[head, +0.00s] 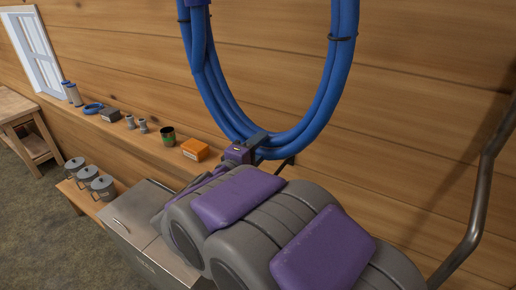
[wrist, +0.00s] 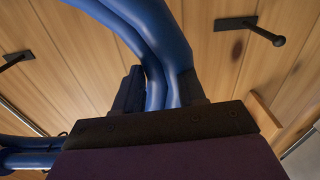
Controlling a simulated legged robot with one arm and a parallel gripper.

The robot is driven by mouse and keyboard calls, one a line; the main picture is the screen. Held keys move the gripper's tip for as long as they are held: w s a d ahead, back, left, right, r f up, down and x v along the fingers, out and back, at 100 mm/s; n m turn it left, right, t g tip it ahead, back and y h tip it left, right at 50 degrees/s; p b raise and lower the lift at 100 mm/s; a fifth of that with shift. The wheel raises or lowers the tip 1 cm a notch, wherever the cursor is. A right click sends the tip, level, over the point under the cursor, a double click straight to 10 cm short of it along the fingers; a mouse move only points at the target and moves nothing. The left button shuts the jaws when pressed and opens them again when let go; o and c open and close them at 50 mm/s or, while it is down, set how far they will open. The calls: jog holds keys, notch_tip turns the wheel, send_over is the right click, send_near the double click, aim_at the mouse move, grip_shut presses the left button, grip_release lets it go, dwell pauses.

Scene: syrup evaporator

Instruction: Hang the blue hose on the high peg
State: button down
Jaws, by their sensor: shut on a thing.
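The blue hose (head: 335,70) is a coil of several loops, upright in front of the plank wall; its top is cut off by the head view's upper edge. My gripper (head: 257,142) is shut on the bottom of the coil. In the wrist view, the blue hose (wrist: 160,35) passes between the dark fingers of my gripper (wrist: 168,88). Two dark wall pegs show there, one at upper right (wrist: 265,31) and one at left (wrist: 17,60). Both are apart from the gripped strands. I cannot tell which is the high peg, or whether the coil's top rests on anything.
A wall ledge (head: 150,147) holds an orange box (head: 195,149), a dark cup (head: 168,136) and other small items. Metal cans (head: 88,175) stand on a low bench beside a steel cabinet (head: 140,215). A grey pipe (head: 478,200) rises at right.

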aim_at(271, 133)
jog(key=shift+w+d+r, duration=0.1)
jog(key=shift+x, duration=2.85)
jog(key=x, duration=1.5)
jog(key=shift+f, duration=0.25)
jog(key=shift+f, duration=0.15)
jog(key=shift+w+d+f, duration=0.15)
jog(key=shift+w+f, duration=0.05)
jog(key=shift+f, duration=0.4)
jog(key=shift+w+d+f, duration=0.1)
jog(key=shift+w+f, duration=0.1)
jog(key=shift+f, duration=0.45)
jog(key=shift+c, duration=1.4)
grip_release()
jog(key=shift+f, duration=0.1)
